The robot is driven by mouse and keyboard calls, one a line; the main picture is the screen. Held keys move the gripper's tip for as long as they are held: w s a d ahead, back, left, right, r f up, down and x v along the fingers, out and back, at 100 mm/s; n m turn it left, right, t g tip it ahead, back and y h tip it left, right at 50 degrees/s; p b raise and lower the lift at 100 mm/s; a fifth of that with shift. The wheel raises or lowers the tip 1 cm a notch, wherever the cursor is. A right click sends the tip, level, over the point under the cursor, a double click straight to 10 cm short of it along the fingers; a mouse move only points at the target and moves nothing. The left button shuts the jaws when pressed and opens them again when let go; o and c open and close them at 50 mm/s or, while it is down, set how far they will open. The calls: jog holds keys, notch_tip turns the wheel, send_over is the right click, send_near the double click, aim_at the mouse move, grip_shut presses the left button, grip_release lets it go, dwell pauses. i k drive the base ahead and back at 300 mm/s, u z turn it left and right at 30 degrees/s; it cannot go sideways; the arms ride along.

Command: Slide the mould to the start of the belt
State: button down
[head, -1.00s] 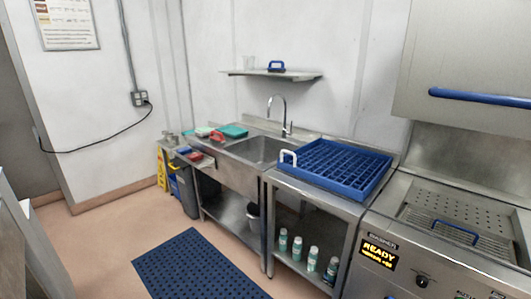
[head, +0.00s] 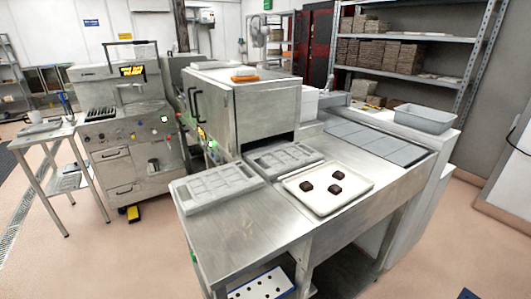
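In the head view a grey mould (head: 215,186) with rectangular cavities lies flat on the left part of the steel table (head: 235,226). A second grey mould (head: 281,157) lies beside it to the right, in front of the dark opening of a steel box-shaped machine (head: 240,112). Its cavities look empty, though they are small in view. I cannot tell whether this second mould rests on a belt; no belt surface is clear there. My gripper is not in view.
A cream tray (head: 358,187) with three dark brown pieces lies right of the moulds. Dark grey panels (head: 375,139) and a grey bin (head: 424,119) are further right. A control-panel machine (head: 123,115) and small table (head: 50,134) stand left.

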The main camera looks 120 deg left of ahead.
aim_at(280, 160)
jog(key=u, duration=2.25)
jog(key=i, duration=2.15)
jog(key=u, duration=2.15)
